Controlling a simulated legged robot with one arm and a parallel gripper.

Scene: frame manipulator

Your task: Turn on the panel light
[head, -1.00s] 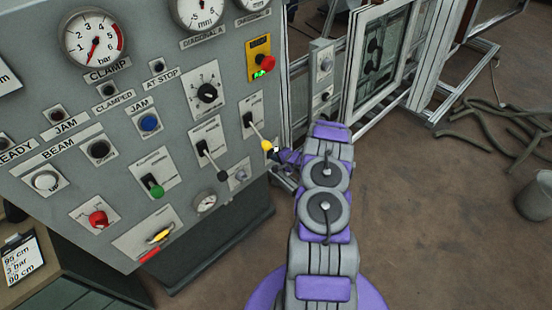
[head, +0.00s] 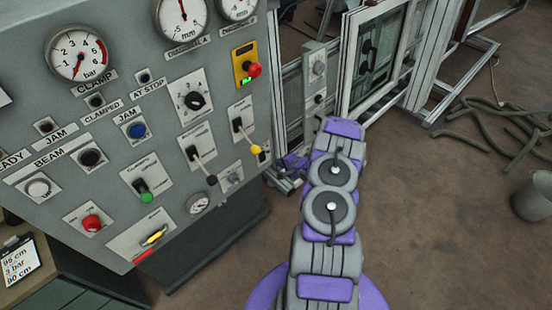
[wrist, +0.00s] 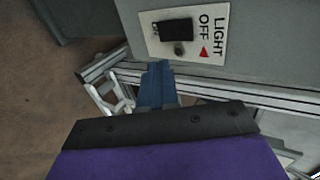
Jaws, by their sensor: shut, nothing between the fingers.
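The light switch plate (wrist: 183,32) is on a grey panel face at the top of the wrist view. It reads LIGHT and OFF, with a red arrow mark by OFF. Its black switch (wrist: 172,32) and a small round grey knob (wrist: 179,49) sit on the plate. In the head view the plate (head: 263,153) looks like a small patch at the panel's lower right edge. My gripper (wrist: 157,85) is shut and empty, its blue fingertips just below the plate and apart from the switch. In the head view my gripper (head: 292,162) is partly hidden by my arm.
The grey control panel (head: 105,140) carries gauges, buttons and levers. A yellow-tipped lever (head: 256,149) and a black-tipped lever (head: 211,180) stick out close to my gripper. A metal frame (head: 340,80) stands behind. Hoses (head: 500,130) and a bucket (head: 533,198) lie right.

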